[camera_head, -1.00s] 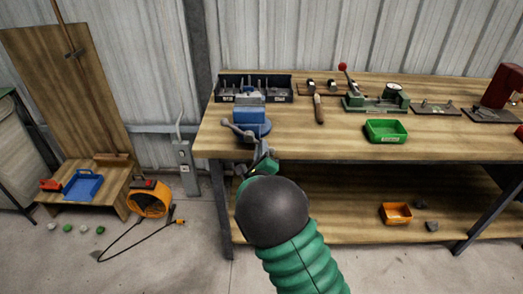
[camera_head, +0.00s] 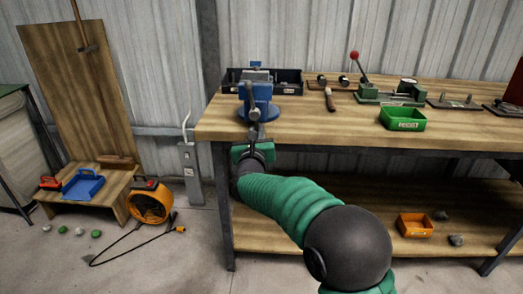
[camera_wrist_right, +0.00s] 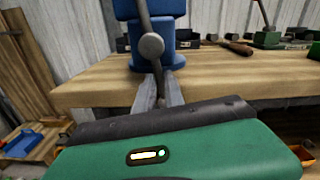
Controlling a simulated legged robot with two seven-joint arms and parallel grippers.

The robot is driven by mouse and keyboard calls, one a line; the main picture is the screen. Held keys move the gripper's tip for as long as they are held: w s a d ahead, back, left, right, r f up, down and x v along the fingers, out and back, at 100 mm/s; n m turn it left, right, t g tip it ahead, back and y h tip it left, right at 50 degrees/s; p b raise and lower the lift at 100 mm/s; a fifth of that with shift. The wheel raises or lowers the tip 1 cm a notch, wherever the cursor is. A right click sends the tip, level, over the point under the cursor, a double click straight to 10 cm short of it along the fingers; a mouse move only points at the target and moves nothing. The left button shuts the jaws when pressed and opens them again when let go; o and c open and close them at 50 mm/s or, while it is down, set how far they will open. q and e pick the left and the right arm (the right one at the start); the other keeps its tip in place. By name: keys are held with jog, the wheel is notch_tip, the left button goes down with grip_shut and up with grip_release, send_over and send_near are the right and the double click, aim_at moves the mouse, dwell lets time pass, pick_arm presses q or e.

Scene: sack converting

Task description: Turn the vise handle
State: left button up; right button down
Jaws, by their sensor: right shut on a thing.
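The blue vise (camera_head: 262,92) stands on a round base at the left front of the workbench. Its grey metal handle (camera_head: 254,114) is now near upright in front of the vise body, with a rounded hub midway. In the right wrist view the handle (camera_wrist_right: 151,46) runs down between the two grey fingers. My right gripper (camera_head: 254,141), with its green housing, is shut on the lower part of the handle, just off the bench's front edge. The exact contact is small and partly hidden. My left gripper is not in view.
The workbench (camera_head: 330,135) carries a dark tool tray (camera_head: 291,80) behind the vise, a file-like tool (camera_head: 330,99), a green toggle press (camera_head: 385,96) and a green bin (camera_head: 402,118). An orange bin (camera_head: 414,225) sits on the lower shelf. An orange fan (camera_head: 150,203) stands on the floor.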

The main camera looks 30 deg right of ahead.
jog(key=shift+w+a+r+m+b, duration=0.1)
jog(key=shift+w+a+m+b, duration=0.35)
jog(key=shift+m+b, duration=1.3)
jog(key=shift+w+a+f+m+b, duration=0.15)
jog(key=shift+a+m+b, duration=0.55)
jog(key=shift+m+b, duration=1)
jog(key=shift+w+a+r+m+b, duration=0.15)
jog(key=shift+w+a+m+b, duration=0.35)
jog(key=shift+m+b, duration=1.2)
jog(key=shift+s+n+b, duration=0.1)
jog(key=shift+n+b, duration=0.45)
jog(key=c, duration=1.5)
grip_release()
jog(key=shift+r, duration=0.1)
jog(key=shift+o, duration=0.3)
jog(key=shift+r, duration=0.1)
jog(key=shift+s, duration=0.1)
